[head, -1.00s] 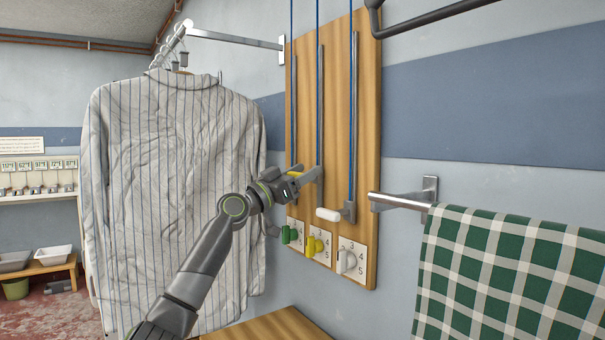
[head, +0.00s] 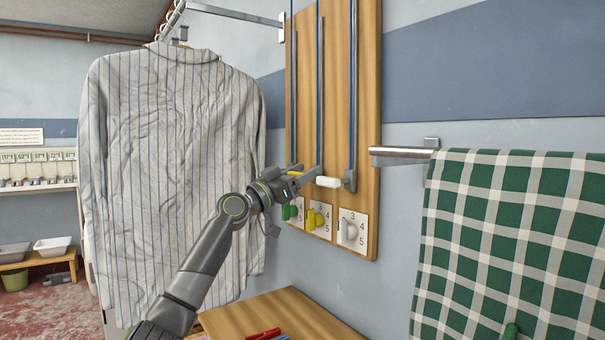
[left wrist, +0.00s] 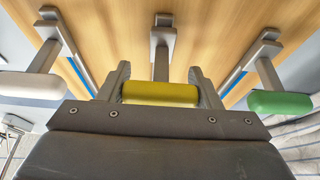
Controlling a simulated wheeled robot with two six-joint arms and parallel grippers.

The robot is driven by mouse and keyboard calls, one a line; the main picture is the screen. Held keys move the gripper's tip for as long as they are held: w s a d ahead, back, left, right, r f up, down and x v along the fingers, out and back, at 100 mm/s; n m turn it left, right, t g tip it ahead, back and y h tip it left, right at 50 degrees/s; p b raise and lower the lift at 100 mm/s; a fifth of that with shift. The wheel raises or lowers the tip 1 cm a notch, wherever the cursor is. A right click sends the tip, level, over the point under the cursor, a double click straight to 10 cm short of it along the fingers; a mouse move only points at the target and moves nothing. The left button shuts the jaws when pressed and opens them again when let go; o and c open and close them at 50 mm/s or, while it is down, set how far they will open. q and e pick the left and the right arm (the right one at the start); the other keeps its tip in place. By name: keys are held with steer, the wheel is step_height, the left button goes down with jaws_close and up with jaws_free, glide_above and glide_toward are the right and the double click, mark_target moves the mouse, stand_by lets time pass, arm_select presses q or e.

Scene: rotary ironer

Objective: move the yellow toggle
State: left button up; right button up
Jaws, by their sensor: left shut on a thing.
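The yellow toggle (head: 295,169) is a short bar on the middle slider of the wooden board; only a sliver shows in the head view. My left gripper (head: 300,177) is shut on it. In the left wrist view the yellow toggle (left wrist: 160,93) lies across between the two fingers of my left gripper (left wrist: 160,86), in front of its metal bracket. A white toggle (head: 328,182) on the neighbouring slider is close to the right, slightly lower. A green toggle (left wrist: 280,104) shows only in the left wrist view. My right gripper is not in view.
Below the toggles, green (head: 289,212), yellow (head: 312,219) and white (head: 346,231) knobs sit on numbered plates. A striped shirt (head: 170,160) hangs behind my left arm. A green checked cloth (head: 510,240) hangs at right. A wooden top (head: 270,312) is below.

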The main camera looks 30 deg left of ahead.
arm_select(q)
steer(key=shift+f, duration=0.25)
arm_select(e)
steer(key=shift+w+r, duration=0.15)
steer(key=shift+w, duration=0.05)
arm_select(q)
steer(key=shift+f, duration=0.15)
steer(key=o, duration=1.4)
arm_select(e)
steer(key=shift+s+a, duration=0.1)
